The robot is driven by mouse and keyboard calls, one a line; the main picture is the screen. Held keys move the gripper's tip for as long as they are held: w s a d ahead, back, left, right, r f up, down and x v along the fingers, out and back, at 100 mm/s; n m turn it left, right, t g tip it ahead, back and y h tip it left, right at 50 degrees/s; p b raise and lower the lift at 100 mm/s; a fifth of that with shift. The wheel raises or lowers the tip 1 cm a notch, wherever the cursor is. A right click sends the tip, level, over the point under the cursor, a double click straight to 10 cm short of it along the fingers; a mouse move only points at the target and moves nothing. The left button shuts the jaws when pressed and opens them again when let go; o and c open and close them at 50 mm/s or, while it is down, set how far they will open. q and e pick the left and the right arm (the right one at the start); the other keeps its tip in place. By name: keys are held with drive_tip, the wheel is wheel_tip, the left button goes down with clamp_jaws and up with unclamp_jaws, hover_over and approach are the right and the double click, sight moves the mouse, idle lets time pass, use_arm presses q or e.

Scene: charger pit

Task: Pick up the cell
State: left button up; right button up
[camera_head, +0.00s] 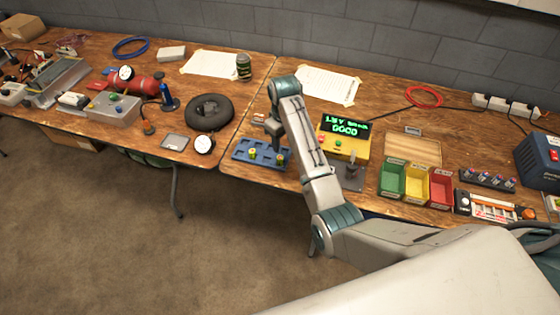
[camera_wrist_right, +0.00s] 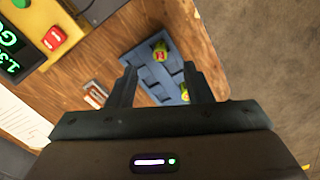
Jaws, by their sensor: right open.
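A blue tray (camera_head: 242,154) with slots lies near the front edge of the right-hand table. Two small yellow-green cells are in it, one toward the left (camera_head: 252,153) and one toward the right (camera_head: 280,159). In the right wrist view, the tray (camera_wrist_right: 143,58) shows beyond the fingers, with one cell (camera_wrist_right: 160,51) between the fingertips' directions and another (camera_wrist_right: 185,93) near one finger. My right gripper (camera_head: 273,140) is open and empty above the tray; it also shows in the wrist view (camera_wrist_right: 160,78). My left gripper is not in view.
A yellow tester (camera_head: 356,146) with a lit green display stands right of the tray. Green (camera_head: 392,180), yellow (camera_head: 415,185) and red (camera_head: 440,189) bins stand farther right. A small red-and-white item (camera_wrist_right: 95,94) lies behind the tray.

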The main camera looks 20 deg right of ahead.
drive_tip(key=p, duration=0.1)
hover_over(280, 157)
drive_tip(key=f, duration=0.4)
drive_tip(key=shift+s+d+f, duration=0.1)
drive_tip(key=shift+s, duration=0.2)
drive_tip(key=shift+w+f+p, duration=0.15)
drive_tip(key=shift+f+p, duration=0.3)
drive_tip(key=shift+f, duration=1)
drive_tip(key=shift+w+f+p, duration=0.1)
drive_tip(key=shift+f+p, duration=0.35)
drive_tip(key=shift+f, duration=0.95)
clamp_jaws()
drive_tip(key=shift+r, duration=0.2)
